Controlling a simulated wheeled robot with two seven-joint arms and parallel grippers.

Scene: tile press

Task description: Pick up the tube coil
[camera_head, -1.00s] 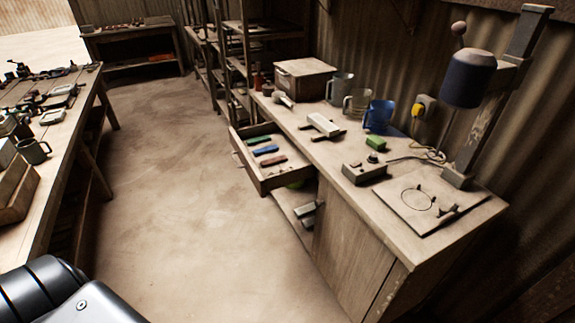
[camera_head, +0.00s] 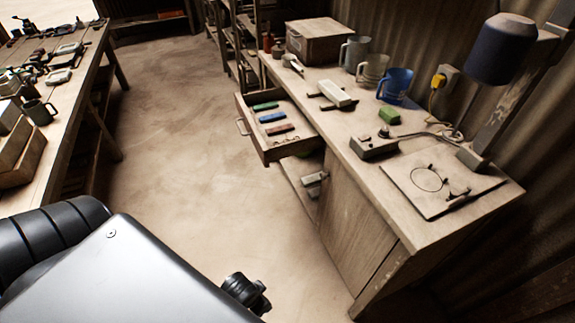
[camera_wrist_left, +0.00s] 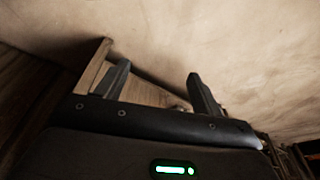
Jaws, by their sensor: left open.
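I cannot make out a tube coil for certain. A thin dark ring (camera_head: 429,179) shows on the flat board (camera_head: 408,187) at the front end of the right workbench; I cannot tell whether it is a coil or a marking. My left gripper (camera_wrist_left: 156,72) is open in the left wrist view, with nothing held between its fingers. Wooden boards and pale floor show beyond the fingers. In the head view my arm covers the lower left, and the left gripper's fingers are not visible. My right gripper is not in view.
The right workbench (camera_head: 352,150) holds a lamp (camera_head: 500,50), blue mug (camera_head: 396,85), green block (camera_head: 389,116) and switch box (camera_head: 374,147). An open drawer (camera_head: 267,150) with coloured blocks juts into the aisle. A cluttered table (camera_head: 75,95) stands left. The floor between is clear.

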